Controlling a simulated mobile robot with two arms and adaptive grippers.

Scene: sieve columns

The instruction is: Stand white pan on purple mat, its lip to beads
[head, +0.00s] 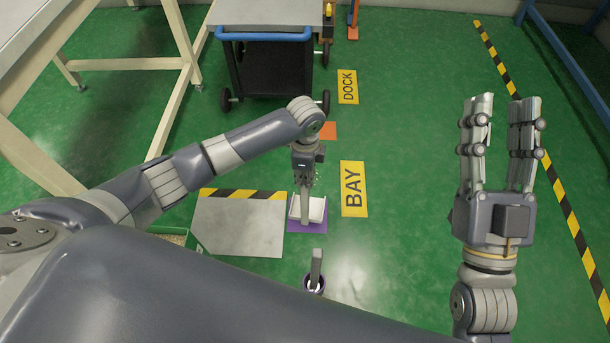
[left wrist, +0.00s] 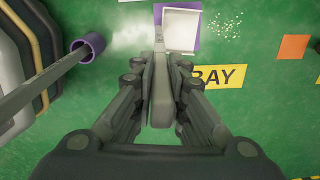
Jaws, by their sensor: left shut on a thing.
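The white pan (head: 317,208) is over the purple mat (head: 306,227) and seems to sit flat on it. In the left wrist view the pan (left wrist: 182,30) covers much of the mat (left wrist: 157,13). My left gripper (head: 305,195) points down, shut on the pan's upright grey handle (left wrist: 158,85). The fingers partly hide the pan's middle in the head view. My right gripper (head: 501,100) is open and empty, raised at the right.
A purple holder (head: 314,284) with a grey stick stands just nearer than the mat. A grey plate (head: 240,228) with a striped edge lies left. A yellow BAY sign (head: 353,188) and an orange square (head: 328,131) mark the floor. A cart (head: 270,70) stands beyond.

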